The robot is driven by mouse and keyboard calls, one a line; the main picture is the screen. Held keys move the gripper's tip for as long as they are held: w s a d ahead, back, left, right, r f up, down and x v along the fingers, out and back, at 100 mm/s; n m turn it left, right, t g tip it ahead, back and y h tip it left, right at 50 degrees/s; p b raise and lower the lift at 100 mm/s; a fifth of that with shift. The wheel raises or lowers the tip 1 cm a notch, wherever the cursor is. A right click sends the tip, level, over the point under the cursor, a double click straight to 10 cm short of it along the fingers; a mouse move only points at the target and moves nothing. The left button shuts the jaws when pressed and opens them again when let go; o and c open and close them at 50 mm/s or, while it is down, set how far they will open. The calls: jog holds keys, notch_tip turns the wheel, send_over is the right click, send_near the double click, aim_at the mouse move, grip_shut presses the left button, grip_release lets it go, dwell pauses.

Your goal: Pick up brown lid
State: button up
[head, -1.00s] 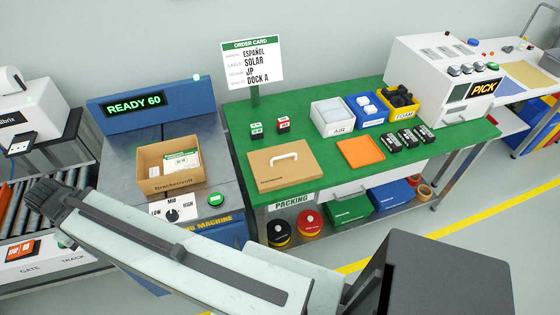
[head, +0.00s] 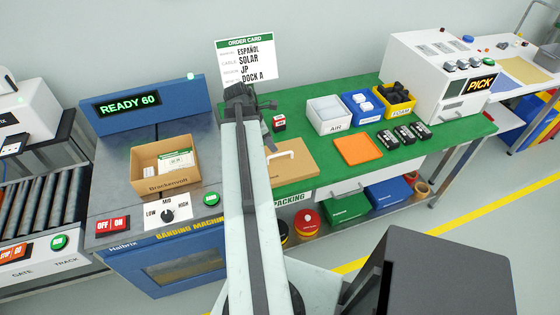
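The brown lid (head: 304,166) lies flat on the green packing table in the head view. It has a white arched handle (head: 282,155). My arm covers its left part. My gripper (head: 240,94) is at the far end of my raised arm, in front of the lower edge of the order card and up-left of the lid in the picture. It is apart from the lid's visible part. Its fingers are dark and small, so I cannot tell whether they are open or shut.
The green table (head: 325,187) also holds an orange tray (head: 358,149), black items (head: 404,135), small bins (head: 328,115) and a red-labelled block (head: 279,123). The order card (head: 245,61) stands behind. An open brown box (head: 165,184) sits on the banding machine (head: 120,215) at left.

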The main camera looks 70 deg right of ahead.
aim_at(280, 159)
jog(key=shift+b+x, duration=1)
jog(key=shift+x, duration=0.1)
jog(key=b+x, duration=0.5)
jog(key=x, duration=0.1)
jog(key=shift+r, duration=0.1)
jog(key=shift+w+r, duration=0.1)
jog(key=shift+r, duration=0.1)
grip_shut()
